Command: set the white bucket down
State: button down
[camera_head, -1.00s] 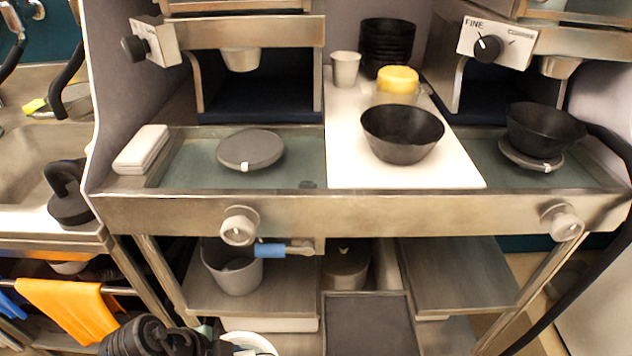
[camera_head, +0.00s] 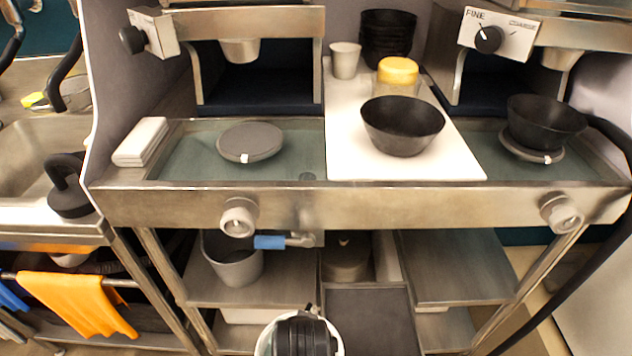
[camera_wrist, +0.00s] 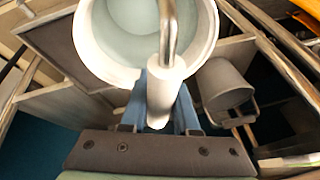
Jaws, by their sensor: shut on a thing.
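The white bucket (camera_head: 264,343) shows at the bottom middle of the head view, mostly hidden behind my dark wrist. In the wrist view the white bucket (camera_wrist: 204,35) fills the top middle, and its inside looks pale grey-green. Its metal bail with a white grip runs down between the blue fingers of my gripper (camera_wrist: 160,102). My gripper is shut on this handle, and the bucket hangs from it in front of the lower shelves. The bucket's underside is hidden, so I cannot tell whether it touches anything.
A grey bucket (camera_head: 235,265) stands on the lower left shelf, under a blue-handled valve (camera_head: 270,242). A dark flat surface (camera_head: 370,318) lies low in the middle. The lower right shelf (camera_head: 455,265) looks bare. The steel counter front (camera_head: 400,207) overhangs these shelves.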

jog(key=shift+w+d+r+n+y, duration=0.1)
jog(key=shift+w+d+n+y, duration=0.2)
jog(key=shift+d+n, duration=0.3)
jog(key=shift+w+d+n+y, duration=0.25)
jog(key=shift+d+n, duration=0.25)
jog(key=shift+n, duration=0.25)
jog(key=shift+w+d+r+n+y, duration=0.1)
jog(key=shift+w+d+n+y, duration=0.1)
jog(key=shift+d+n+y, duration=0.3)
jog(key=s+r+p, duration=0.7)
jog(key=r+p, duration=0.4)
jog(key=p, duration=0.3)
jog(key=shift+s, duration=0.3)
jog(key=shift+a+n, duration=0.1)
jog(key=shift+n, duration=0.15)
